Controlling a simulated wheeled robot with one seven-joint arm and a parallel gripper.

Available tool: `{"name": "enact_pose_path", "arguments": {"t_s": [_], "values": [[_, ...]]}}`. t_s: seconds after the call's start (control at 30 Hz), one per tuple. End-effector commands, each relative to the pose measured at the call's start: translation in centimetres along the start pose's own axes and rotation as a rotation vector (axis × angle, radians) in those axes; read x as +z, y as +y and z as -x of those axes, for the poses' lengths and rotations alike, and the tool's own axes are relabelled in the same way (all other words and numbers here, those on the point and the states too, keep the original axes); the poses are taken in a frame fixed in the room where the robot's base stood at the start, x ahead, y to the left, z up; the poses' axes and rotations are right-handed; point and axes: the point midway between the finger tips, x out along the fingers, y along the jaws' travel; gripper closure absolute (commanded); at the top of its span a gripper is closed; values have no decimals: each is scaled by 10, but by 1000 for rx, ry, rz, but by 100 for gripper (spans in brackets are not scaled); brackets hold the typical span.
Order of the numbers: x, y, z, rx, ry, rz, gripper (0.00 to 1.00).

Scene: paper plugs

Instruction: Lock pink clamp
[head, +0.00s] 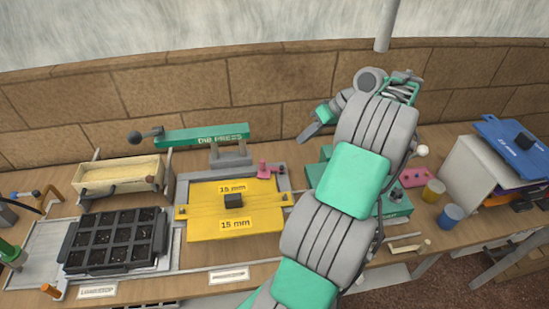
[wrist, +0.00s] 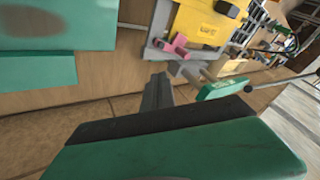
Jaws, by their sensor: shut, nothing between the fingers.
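The pink clamp (head: 264,169) stands at the back right edge of the yellow plate (head: 225,221) marked 15 mm, on the grey press base. In the wrist view the pink clamp (wrist: 179,46) lies beyond my fingertips, beside the yellow plate (wrist: 208,20). My gripper (head: 306,135) is to the right of the clamp and apart from it, in front of the brick wall. It looks shut and empty in the wrist view (wrist: 158,80). Whether the clamp is locked I cannot tell.
The green die press lever (head: 205,135) extends behind the plate. A black cell tray (head: 115,240) and a cream bin (head: 118,176) stand left. A green box (wrist: 40,70) is close beside my gripper. Yellow and blue cups (head: 451,215) stand right. My arm hides part of the table.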

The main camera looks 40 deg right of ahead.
Motion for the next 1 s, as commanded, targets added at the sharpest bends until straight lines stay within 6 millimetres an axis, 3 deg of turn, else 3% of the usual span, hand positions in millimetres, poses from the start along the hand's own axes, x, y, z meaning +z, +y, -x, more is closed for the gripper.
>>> {"name": "enact_pose_path", "arguments": {"t_s": [0.47,0.7,1.0], "values": [[-1,-2,-95,-1,-2,2,100],[-2,-33,-111,1,-2,2,100],[-1,-37,-114,2,0,1,100]]}}
